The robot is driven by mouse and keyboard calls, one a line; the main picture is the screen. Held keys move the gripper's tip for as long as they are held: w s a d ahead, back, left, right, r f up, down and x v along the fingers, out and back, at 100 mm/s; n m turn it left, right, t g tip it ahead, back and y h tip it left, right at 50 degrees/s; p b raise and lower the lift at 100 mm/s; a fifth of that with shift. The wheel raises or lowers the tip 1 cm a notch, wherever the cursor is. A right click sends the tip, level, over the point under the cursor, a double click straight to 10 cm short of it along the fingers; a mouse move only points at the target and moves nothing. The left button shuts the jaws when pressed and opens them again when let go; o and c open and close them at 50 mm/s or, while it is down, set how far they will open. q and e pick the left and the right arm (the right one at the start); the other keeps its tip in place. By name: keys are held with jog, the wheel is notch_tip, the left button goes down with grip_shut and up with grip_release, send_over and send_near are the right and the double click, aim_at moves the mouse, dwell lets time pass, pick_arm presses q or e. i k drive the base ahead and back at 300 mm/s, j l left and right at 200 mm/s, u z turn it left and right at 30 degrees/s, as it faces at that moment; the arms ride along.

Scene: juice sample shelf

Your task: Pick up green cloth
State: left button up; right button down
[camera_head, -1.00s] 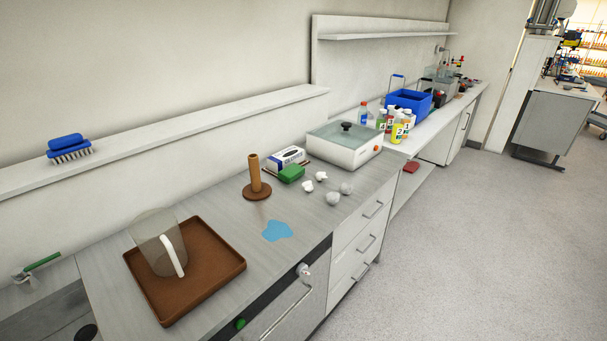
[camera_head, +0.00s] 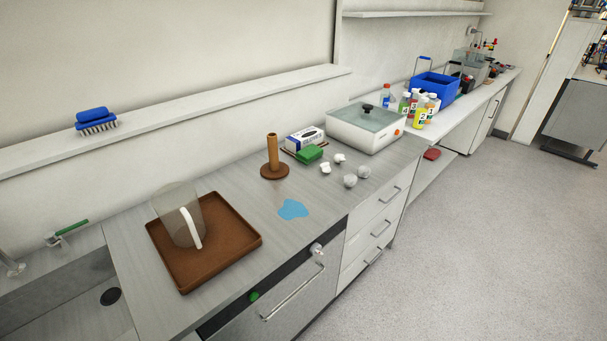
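A small green block-shaped piece (camera_head: 309,153), which looks like the green cloth folded up, lies on the grey counter. It is just in front of a white and blue box (camera_head: 305,138) and to the right of a brown wooden holder with an upright post (camera_head: 273,158). Neither of my grippers shows in the head view.
Crumpled white balls (camera_head: 350,181) lie right of the green piece. A blue puddle (camera_head: 293,209) is in front. A brown tray (camera_head: 225,263) carries a clear pitcher (camera_head: 176,215). A white water bath (camera_head: 364,134) stands behind right. The floor (camera_head: 480,250) at right is clear.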

aim_at(309, 154)
jog(key=i+l+u, duration=0.25)
jog(key=l, duration=0.4)
jog(key=i+l+u, duration=0.1)
jog(key=i+l, duration=0.2)
jog(key=i+l+u, duration=0.15)
jog(key=l, duration=0.25)
jog(key=i+l+u, duration=0.1)
jog(key=l, duration=0.25)
